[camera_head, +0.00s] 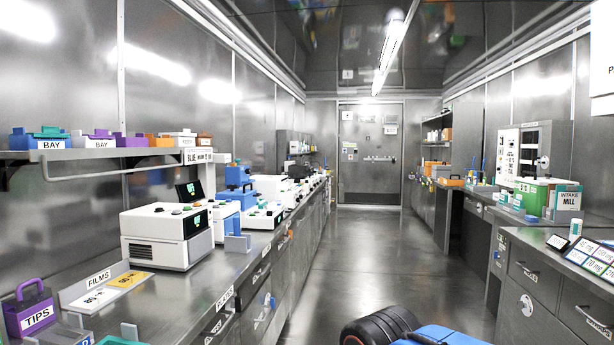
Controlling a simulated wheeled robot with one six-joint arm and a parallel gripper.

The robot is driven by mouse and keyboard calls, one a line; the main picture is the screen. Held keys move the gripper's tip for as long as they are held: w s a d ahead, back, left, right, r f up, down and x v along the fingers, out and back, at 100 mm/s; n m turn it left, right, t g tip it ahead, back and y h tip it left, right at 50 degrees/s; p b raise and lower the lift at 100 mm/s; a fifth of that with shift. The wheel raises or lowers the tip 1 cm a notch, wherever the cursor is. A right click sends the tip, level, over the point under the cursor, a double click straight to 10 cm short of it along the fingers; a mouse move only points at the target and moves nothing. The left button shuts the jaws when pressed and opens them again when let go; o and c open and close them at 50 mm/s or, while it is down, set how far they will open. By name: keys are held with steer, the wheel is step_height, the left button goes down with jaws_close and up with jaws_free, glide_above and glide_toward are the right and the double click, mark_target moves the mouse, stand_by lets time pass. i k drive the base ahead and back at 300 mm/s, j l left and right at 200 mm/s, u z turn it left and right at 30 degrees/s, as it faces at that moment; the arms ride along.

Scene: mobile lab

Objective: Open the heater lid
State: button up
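No device in view carries a readable heater label, so I cannot tell which one is the heater or how its lid stands. A white boxy instrument (167,237) with a dark front vent and a small green-lit screen stands on the left bench (165,296). Behind it, farther along the same bench, are a blue and white device (237,187) and more white instruments (272,187). My gripper is not in view. A black ribbed part and a blue part at the bottom edge may be mine.
A purple TIPS box (30,309) and a FILMS tray (103,286) sit at the near left. A shelf (100,153) with BAY boxes hangs above. The right counter (548,240) bears a MILL box (564,202). The middle aisle is clear to the far door (370,160).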

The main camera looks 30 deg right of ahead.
mark_target(290, 168)
steer(key=i+l+z, duration=0.3)
steer(key=i+l, duration=0.15)
steer(key=i+l+z, duration=0.35)
steer(key=i, duration=0.2)
steer(key=i+l+z, duration=0.15)
steer(key=i+z, duration=0.15)
steer(key=i, duration=0.2)
steer(key=i+z, duration=0.35)
steer(key=i, duration=1.85)
steer(key=i+u, duration=0.2)
steer(key=i, duration=0.35)
steer(key=i+l+u, duration=0.15)
steer(key=i, duration=0.4)
steer(key=i+l+u, duration=0.2)
steer(key=i, duration=0.35)
